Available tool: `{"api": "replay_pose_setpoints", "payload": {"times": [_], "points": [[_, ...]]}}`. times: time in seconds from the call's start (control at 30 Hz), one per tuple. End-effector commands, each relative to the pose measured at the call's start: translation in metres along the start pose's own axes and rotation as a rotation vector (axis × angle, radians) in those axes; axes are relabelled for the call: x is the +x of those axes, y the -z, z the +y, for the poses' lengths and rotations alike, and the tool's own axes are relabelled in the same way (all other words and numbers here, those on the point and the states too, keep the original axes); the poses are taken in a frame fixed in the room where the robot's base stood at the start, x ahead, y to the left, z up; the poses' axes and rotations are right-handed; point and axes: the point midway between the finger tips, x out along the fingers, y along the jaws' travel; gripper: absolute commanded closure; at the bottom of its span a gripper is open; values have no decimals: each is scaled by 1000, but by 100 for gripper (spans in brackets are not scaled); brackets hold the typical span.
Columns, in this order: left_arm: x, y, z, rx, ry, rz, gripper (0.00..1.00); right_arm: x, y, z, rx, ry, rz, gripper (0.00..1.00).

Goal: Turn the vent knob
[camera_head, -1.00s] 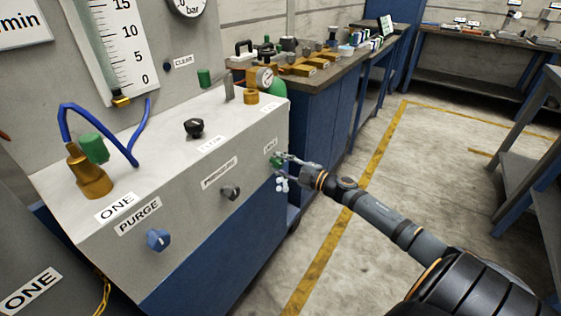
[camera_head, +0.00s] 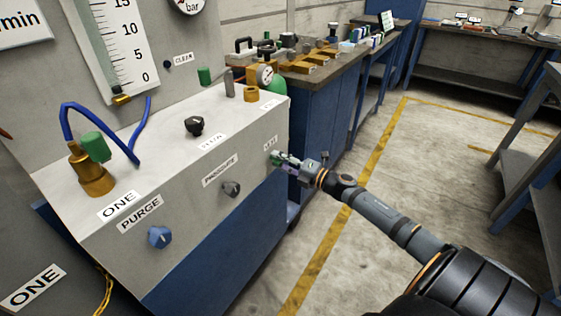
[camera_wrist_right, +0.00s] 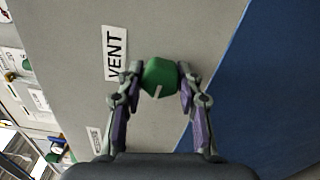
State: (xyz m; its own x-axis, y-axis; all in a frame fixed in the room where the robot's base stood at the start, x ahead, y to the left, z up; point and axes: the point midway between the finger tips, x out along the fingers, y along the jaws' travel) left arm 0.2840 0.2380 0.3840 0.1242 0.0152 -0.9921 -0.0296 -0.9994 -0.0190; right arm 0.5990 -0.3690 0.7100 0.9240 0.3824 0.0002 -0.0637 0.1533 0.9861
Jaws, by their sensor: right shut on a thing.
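The green vent knob (camera_wrist_right: 160,74) sits on the grey panel under the VENT label (camera_wrist_right: 115,52) in the right wrist view. It has a white mark line. My right gripper (camera_wrist_right: 158,80) is shut on the knob, with one finger on each side of it. In the head view, my right gripper (camera_head: 283,160) meets the far right end of the panel's front face, and only a little of the green knob (camera_head: 273,158) shows there. My left gripper is not in view.
The grey panel's front (camera_head: 190,215) also carries a blue purge knob (camera_head: 159,237) and a dark knob (camera_head: 231,188) to the left of the vent knob. A workbench (camera_head: 345,60) with fittings stands behind. The floor (camera_head: 420,190) to the right is clear.

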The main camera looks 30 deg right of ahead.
Motion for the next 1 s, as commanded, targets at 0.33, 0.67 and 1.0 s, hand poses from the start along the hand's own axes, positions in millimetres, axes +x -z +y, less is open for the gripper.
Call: {"api": "replay_pose_setpoints", "payload": {"times": [0.33, 0.67, 1.0], "points": [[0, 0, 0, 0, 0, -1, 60, 0, 1, -2, -16, 2, 1, 96], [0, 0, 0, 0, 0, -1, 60, 0, 1, -1, -15, 2, 1, 43], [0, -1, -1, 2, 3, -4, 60, -1, 0, 0, -15, 1, 1, 41]]}}
